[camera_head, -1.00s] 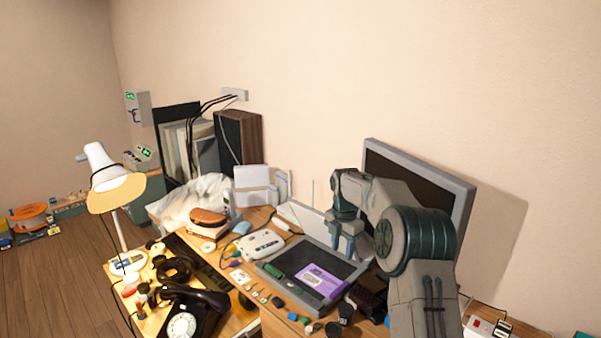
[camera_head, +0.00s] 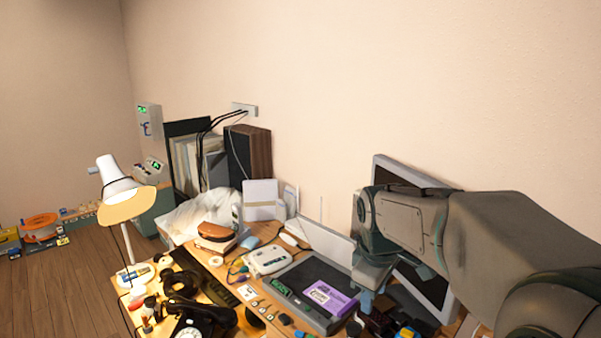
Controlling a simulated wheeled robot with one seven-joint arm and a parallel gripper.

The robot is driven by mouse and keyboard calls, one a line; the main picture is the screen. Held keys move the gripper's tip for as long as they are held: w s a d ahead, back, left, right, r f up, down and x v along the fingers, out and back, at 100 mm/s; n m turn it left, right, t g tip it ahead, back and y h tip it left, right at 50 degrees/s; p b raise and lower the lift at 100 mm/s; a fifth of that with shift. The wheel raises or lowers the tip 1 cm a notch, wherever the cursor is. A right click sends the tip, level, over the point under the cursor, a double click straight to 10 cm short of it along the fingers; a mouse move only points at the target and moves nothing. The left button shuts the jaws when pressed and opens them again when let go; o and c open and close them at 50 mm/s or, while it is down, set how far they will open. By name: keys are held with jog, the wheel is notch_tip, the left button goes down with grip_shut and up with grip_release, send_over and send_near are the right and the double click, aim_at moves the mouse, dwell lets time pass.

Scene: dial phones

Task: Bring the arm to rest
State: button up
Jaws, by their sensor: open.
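My gripper (camera_head: 364,290) hangs at the end of my arm, over the right part of the cluttered desk, in front of the monitor (camera_head: 436,290). Its blue-grey fingers are small in view and partly hidden by the wrist. It is open, and I see nothing held in it. My arm reaches in from the lower right corner and covers much of the monitor. A black dial phone (camera_head: 200,318) stands at the lower left, cut by the bottom edge.
A dark flat device (camera_head: 310,283) with a purple box (camera_head: 328,296) lies left of my gripper. A white lamp (camera_head: 122,190) stands at the left. The wall above is clear.

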jog(key=s+f+m+t, duration=0.1)
jog(key=s+f+m, duration=0.3)
jog(key=s+m, duration=0.6)
jog(key=s, duration=0.7)
jog(key=shift+d+y, duration=0.3)
jog(key=shift+d, duration=0.05)
